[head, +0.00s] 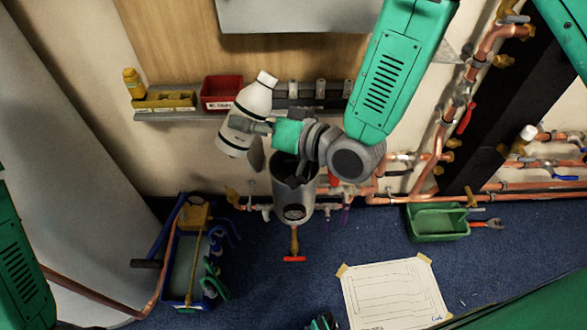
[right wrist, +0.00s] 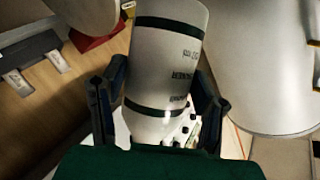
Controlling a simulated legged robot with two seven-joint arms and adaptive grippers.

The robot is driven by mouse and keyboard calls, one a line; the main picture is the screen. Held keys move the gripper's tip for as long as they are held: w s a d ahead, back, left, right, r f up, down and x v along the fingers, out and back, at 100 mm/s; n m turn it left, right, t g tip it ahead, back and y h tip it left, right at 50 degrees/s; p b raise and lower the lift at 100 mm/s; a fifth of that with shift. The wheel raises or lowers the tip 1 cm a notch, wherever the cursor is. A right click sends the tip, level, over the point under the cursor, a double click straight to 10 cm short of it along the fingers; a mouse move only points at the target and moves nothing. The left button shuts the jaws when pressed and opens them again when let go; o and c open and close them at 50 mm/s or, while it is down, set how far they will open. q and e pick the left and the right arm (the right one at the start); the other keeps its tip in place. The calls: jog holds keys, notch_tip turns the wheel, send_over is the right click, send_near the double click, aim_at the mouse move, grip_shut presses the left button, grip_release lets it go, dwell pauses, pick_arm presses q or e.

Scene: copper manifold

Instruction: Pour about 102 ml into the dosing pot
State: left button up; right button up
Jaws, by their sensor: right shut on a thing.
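A white bottle (head: 257,97) with dark bands and printing is held in my right gripper (head: 246,126). It leans, with its narrower end to the upper right in the head view. In the right wrist view the bottle (right wrist: 165,62) is between the two dark fingers of the right gripper (right wrist: 160,105). The grey metal dosing pot (head: 293,203) hangs by the wall, below and to the right of the bottle. Part of its mouth is hidden behind my wrist. No liquid stream shows, and the pot's level cannot be read. My left gripper cannot be made out.
A shelf (head: 180,116) carries a yellow box (head: 164,101) and a red bin (head: 221,92). Copper pipes (head: 440,130) run along the right wall. A blue crate (head: 183,265), a green tray (head: 437,222) and a paper sheet (head: 394,292) are on the floor.

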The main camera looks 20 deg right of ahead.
aim_at(253, 137)
jog(key=f+m+b, duration=0.1)
jog(key=b, duration=0.1)
jog(key=f+m+y+b, duration=0.1)
jog(key=f+b, duration=0.1)
jog(key=shift+s+d+f, duration=0.15)
jog(key=shift+s+f, duration=0.05)
jog(key=shift+f, duration=0.05)
jog(key=shift+r+m+t+y+b, duration=0.1)
jog(key=shift+m+t+y+b, duration=0.2)
jog(key=shift+m+y+b, duration=0.15)
jog(key=shift+s+a+m, duration=0.1)
jog(key=shift+a+m, duration=0.1)
jog(key=shift+m, duration=0.15)
jog(key=f+b, duration=0.1)
jog(key=b, duration=0.1)
jog(key=a+f+m+b, duration=0.1)
jog(key=shift+a+f+m+t+y+b, duration=0.1)
jog(key=shift+a+m+t+y+b, duration=0.05)
jog(key=shift+m+t+y+b, duration=0.15)
jog(key=shift+d+r+m+p, duration=0.6)
jog(key=shift+d+r, duration=0.05)
jog(key=shift+r, duration=0.35)
jog(key=shift+d+r+t, duration=0.1)
jog(key=shift+d+t, duration=0.2)
jog(key=shift+a+m+y+b, duration=0.25)
jog(key=shift+m+y+b, duration=0.15)
jog(key=shift+m, duration=0.3)
jog(key=shift+w, duration=0.2)
jog(key=shift+d+m+t, duration=0.2)
jog(key=shift+m+t, duration=0.1)
